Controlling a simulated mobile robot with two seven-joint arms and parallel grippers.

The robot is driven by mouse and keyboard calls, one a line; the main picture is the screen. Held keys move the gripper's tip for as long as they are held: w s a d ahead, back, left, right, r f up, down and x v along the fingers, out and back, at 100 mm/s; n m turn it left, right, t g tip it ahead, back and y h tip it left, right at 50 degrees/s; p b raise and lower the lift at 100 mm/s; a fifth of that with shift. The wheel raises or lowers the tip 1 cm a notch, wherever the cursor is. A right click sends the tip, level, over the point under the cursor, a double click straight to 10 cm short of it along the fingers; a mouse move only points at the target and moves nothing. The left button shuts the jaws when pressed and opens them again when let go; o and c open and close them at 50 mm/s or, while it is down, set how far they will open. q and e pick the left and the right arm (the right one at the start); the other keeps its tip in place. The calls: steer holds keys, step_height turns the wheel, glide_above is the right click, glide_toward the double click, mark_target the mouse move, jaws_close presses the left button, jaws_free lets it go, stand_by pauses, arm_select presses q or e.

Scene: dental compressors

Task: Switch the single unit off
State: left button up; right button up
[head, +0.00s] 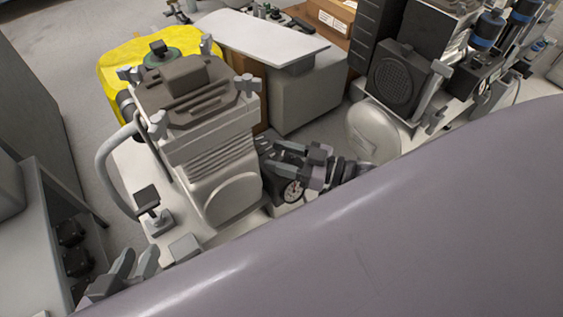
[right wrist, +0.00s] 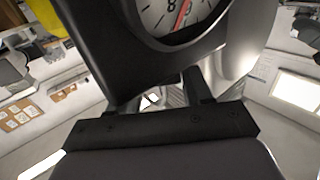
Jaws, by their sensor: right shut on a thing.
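The single unit is a compressor with a light grey ribbed body and darker top (head: 205,140), standing at the left in the head view. A black switch box with a round pressure gauge (head: 293,190) sits at its right side. The gauge's white dial and red needle also show in the right wrist view (right wrist: 180,15), very close. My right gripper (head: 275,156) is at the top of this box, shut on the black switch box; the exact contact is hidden. My left gripper (head: 138,256) is open and empty at the lower left, near the unit's front base.
Behind stand a yellow object (head: 115,75), a grey cabinet with a pale top (head: 305,95) and a cardboard box (head: 335,20). Another compressor set (head: 400,75) is at the right. A dark cabinet (head: 35,120) is at the left. The lower right of the head view is blocked.

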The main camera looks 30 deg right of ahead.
steer(key=n+g+y+b, duration=0.2)
steer(key=g, duration=0.1)
steer(key=n+g+y+b, duration=0.2)
steer(key=g, duration=0.1)
steer(key=shift+w+f+n, duration=0.15)
steer(key=shift+f+n, duration=0.05)
steer(key=shift+n, duration=0.1)
steer(key=n+g+y+b, duration=0.1)
steer(key=n+g+b, duration=0.2)
steer(key=g, duration=0.2)
steer(key=n+g+b, duration=0.2)
steer(key=g, duration=0.1)
steer(key=shift+r+n+g, duration=0.1)
steer(key=shift+n+g, duration=0.2)
arm_select(q)
steer(key=shift+a+f+m+t+h, duration=0.25)
steer(key=shift+f+m+t+h, duration=0.3)
steer(key=shift+t, duration=0.65)
arm_select(e)
steer(key=shift+n+g, duration=0.3)
steer(key=shift+g, duration=0.2)
steer(key=shift+a+r, duration=0.1)
steer(key=shift+r, duration=0.05)
steer(key=o, duration=1)
steer(key=shift+c, duration=0.2)
